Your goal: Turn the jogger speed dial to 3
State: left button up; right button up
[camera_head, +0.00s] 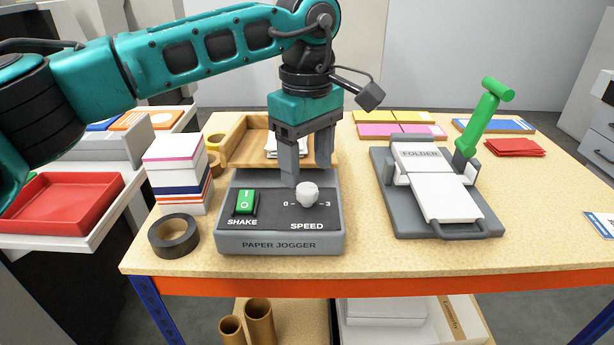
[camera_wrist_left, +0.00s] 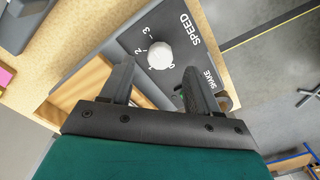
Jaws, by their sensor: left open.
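The paper jogger (camera_head: 280,242) stands on the table, a dark grey box with a white speed dial (camera_head: 308,194) on its sloped top, marked from 0 to 3. A green shake switch (camera_head: 246,202) is left of the dial. My left gripper (camera_head: 307,180) is open above and just behind the dial, pointing down. In the left wrist view the dial (camera_wrist_left: 159,55) is ahead of the open fingers (camera_wrist_left: 152,88), apart from them, with 0, 2 and 3 legible around it. I cannot tell which number the dial points at. My right gripper is not in view.
A wooden tray (camera_head: 237,142) with paper is behind the jogger. A paper stack (camera_head: 178,175) and black tape roll (camera_head: 174,236) stand left. A folder machine (camera_head: 440,190) with a green lever (camera_head: 487,110) stands right. Bare table lies between the jogger and folder.

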aim_at(307, 188)
pick_arm(q)
notch_tip(307, 188, up, 9)
jog(key=shift+p, duration=0.35)
jog(key=shift+f, duration=0.1)
